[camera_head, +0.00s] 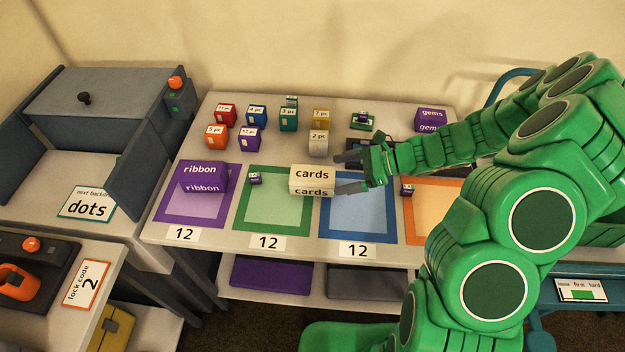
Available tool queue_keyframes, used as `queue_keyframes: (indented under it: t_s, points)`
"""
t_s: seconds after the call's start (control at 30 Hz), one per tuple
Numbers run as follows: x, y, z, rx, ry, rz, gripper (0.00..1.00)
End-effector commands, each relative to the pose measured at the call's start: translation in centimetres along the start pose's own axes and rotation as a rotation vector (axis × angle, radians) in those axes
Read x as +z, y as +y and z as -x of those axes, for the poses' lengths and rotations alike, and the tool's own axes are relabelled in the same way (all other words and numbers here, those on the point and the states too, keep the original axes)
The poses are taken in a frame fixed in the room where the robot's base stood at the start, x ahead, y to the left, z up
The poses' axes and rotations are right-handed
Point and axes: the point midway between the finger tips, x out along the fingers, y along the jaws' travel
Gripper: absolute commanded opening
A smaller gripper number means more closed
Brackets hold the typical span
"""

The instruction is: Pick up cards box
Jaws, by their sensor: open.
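The cards box (312,181) is a cream block with "cards" in dark letters on its top and front. It sits near the middle of the table, at the gap between the green-framed mat and the blue-framed mat. My gripper (343,173) reaches in from the right. Its two dark fingers are apart, one towards the back and one towards the front, at the right end of the box. I cannot tell whether either finger touches it. Nothing shows held between the fingers.
A purple ribbon box (204,178) stands on the purple mat (180,216) at left. Small coloured boxes, such as a red one (225,115), stand in rows behind. A purple gems box (431,119) is at back right. The green mat (270,229) is mostly bare.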

Motion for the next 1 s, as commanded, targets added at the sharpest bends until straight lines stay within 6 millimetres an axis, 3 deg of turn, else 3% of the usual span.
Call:
queue_keyframes:
  t_s: [0.13,0.37,0.83,1.0]
  points:
    - [-1.4,-0.6,0.0,-0.028,-0.01,-0.05,0.96]
    - [-2.0,-0.8,-0.4,-0.041,-0.014,-0.075,0.96]
    - [-1.8,-0.6,-3.5,-0.039,-0.014,-0.074,0.96]
    - [-1.5,-0.3,-5.5,-0.039,-0.015,-0.075,0.96]
